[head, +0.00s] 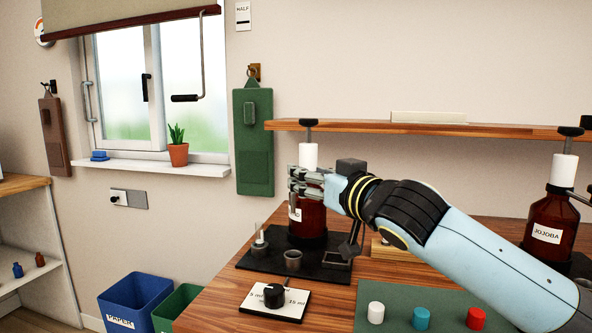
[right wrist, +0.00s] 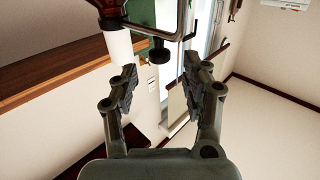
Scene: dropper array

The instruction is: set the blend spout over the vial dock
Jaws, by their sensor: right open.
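My right gripper (head: 298,180) reaches in from the right, in front of the left amber bottle (head: 308,220), below its white collar (head: 309,155). In the right wrist view its two fingers (right wrist: 160,85) stand apart with nothing between their tips. A metal bar (right wrist: 140,31) with a black knob (right wrist: 159,54) shows just beyond the fingers; I cannot tell whether this is the blend spout. The bottle stands on a black base (head: 262,262) with a small grey cup (head: 293,258), possibly the vial dock, at its front. The gripper hides part of the bottle. My left gripper is out of view.
A dial plate (head: 275,298) lies in front of the base. A green mat (head: 385,293) with white, blue and red caps lies to the right. The jojoba bottle (head: 552,222) stands far right. A wooden shelf (head: 400,128) runs behind. Blue and green bins stand left of the table.

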